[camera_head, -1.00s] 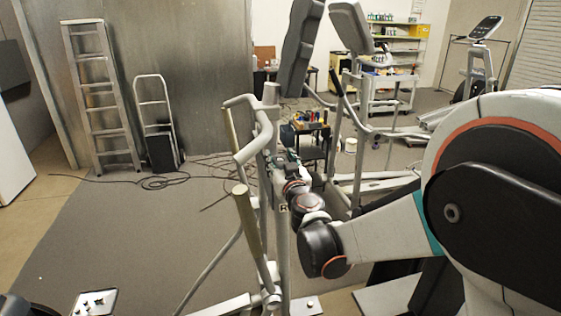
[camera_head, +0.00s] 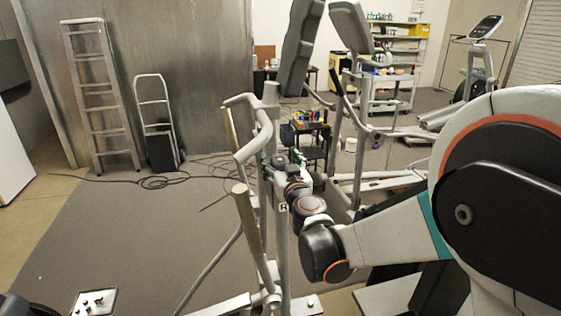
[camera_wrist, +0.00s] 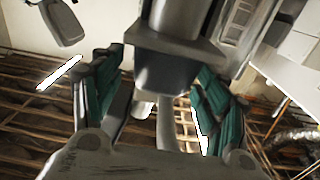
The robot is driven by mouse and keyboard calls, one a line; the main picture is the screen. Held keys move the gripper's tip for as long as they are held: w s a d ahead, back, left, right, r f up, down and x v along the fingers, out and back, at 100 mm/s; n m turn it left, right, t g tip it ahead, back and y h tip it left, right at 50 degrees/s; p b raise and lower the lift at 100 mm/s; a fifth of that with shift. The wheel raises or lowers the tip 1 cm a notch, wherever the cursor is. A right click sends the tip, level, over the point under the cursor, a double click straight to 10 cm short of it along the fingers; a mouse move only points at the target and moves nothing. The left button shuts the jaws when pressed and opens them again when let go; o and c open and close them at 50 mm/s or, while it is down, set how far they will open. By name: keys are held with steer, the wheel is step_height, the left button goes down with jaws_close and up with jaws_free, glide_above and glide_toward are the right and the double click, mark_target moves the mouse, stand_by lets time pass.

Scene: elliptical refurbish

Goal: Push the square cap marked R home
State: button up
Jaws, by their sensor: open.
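A small dark label with a light letter R (camera_head: 283,207) shows on the grey upright of the near elliptical machine (camera_head: 270,125). I cannot make out a separate square cap there. My gripper (camera_head: 279,161) is beside this upright in the head view, partly hidden by it and by my wrist. In the wrist view my gripper (camera_wrist: 158,68) is open, with its teal-padded fingers apart. A grey post with a dark squarish block (camera_wrist: 165,70) stands between the fingers. I see no finger closed on it, and contact is unclear.
Handlebars (camera_head: 250,215) of the machine rise just left of my gripper. A tray with small dark parts (camera_head: 95,303) is at the lower left.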

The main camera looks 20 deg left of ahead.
steer(key=v, duration=1.1)
steer(key=shift+s, duration=0.1)
